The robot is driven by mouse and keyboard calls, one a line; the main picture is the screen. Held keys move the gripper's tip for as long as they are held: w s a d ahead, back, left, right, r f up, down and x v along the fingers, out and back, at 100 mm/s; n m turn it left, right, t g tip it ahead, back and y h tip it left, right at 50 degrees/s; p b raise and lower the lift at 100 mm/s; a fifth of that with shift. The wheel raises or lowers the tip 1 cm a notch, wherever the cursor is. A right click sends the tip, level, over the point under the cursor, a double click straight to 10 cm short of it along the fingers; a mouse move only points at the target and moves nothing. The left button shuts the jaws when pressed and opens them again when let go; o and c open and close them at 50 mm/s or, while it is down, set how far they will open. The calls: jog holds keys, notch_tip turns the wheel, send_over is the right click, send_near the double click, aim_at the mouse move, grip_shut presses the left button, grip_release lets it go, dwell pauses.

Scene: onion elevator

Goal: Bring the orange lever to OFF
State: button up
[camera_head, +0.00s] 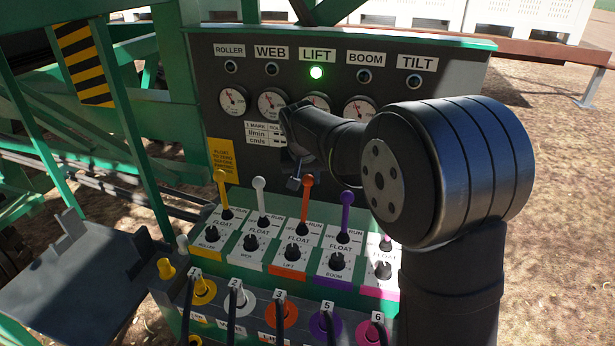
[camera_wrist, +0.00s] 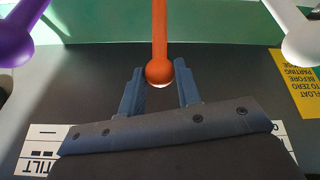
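The orange lever (camera_head: 306,197) stands up from the orange-edged LIFT plate (camera_head: 292,252), with RUN and FLOAT lettering beside it. Its OFF mark is too small to read surely. My gripper (camera_head: 294,183) is just behind and left of the lever's knob in the head view, partly hidden by my arm. In the wrist view my gripper (camera_wrist: 160,80) is open, with its two blue fingers apart. The round orange knob (camera_wrist: 159,72) shows between the fingertips, with a gap on each side. I cannot tell how deep it sits between them.
A white lever (camera_head: 259,195) and a purple lever (camera_head: 346,212) flank the orange one closely. A yellow lever (camera_head: 222,190) stands further left. Numbered cable sockets line the front.

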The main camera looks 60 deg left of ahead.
grip_shut()
jog(key=shift+s+d+r+t+y, duration=0.15)
jog(key=shift+s+d+t+y, duration=0.15)
jog(key=shift+s+d, duration=0.05)
jog(key=s+d, duration=0.4)
jog(key=shift+s+d+r, duration=0.15)
jog(key=shift+r, duration=0.05)
jog(key=o, duration=0.6)
grip_release()
jog(key=shift+o, duration=0.3)
jog(key=shift+r, duration=0.15)
